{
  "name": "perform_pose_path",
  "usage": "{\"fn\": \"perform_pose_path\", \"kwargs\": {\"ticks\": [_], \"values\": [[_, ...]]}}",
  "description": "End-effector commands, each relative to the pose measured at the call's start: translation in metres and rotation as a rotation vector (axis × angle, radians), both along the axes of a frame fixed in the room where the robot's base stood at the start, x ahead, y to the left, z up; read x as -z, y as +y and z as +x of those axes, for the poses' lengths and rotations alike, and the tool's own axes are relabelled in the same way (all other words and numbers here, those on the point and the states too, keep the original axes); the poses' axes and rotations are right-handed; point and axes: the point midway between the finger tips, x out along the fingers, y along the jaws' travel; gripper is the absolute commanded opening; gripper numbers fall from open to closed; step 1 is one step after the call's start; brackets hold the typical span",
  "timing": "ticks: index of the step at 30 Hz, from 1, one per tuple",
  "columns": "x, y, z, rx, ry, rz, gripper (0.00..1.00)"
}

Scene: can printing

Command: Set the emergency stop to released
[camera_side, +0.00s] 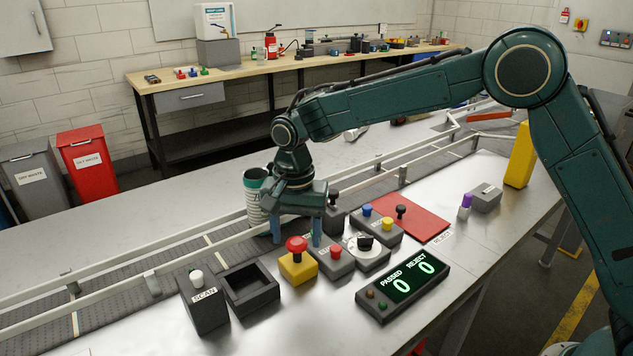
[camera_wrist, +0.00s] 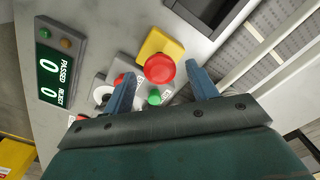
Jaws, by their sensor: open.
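The emergency stop is a red mushroom button (camera_side: 297,244) on a yellow box (camera_side: 297,270), standing upright on the grey bench. In the wrist view the red button (camera_wrist: 160,68) sits between and slightly beyond my fingertips, with the yellow box (camera_wrist: 150,44) under it. My gripper (camera_side: 297,234) points down with two blue fingers spread apart and nothing between them that it grips. In the wrist view my gripper (camera_wrist: 163,82) has one finger on each side of the button's line. I cannot tell whether the button is pressed in or raised.
A grey box with a red button (camera_side: 335,252) and a green button (camera_wrist: 153,98) stands close beside the stop. A striped can (camera_side: 254,196) stands behind my gripper. An empty dark tray (camera_side: 250,288), scan post (camera_side: 202,305) and counter display (camera_side: 402,290) are nearby.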

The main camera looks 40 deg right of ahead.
Motion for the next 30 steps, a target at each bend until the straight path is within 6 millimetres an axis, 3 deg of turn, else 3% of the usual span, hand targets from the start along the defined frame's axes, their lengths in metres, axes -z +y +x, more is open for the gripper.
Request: {"fn": "perform_pose_path", "kwargs": {"ticks": [11,30], "values": [[-0.017,0.0,0.0,0.0,-0.001,0.0,0.58],[-0.117,0.0,0.0,0.0,-0.003,0.001,0.58]]}}
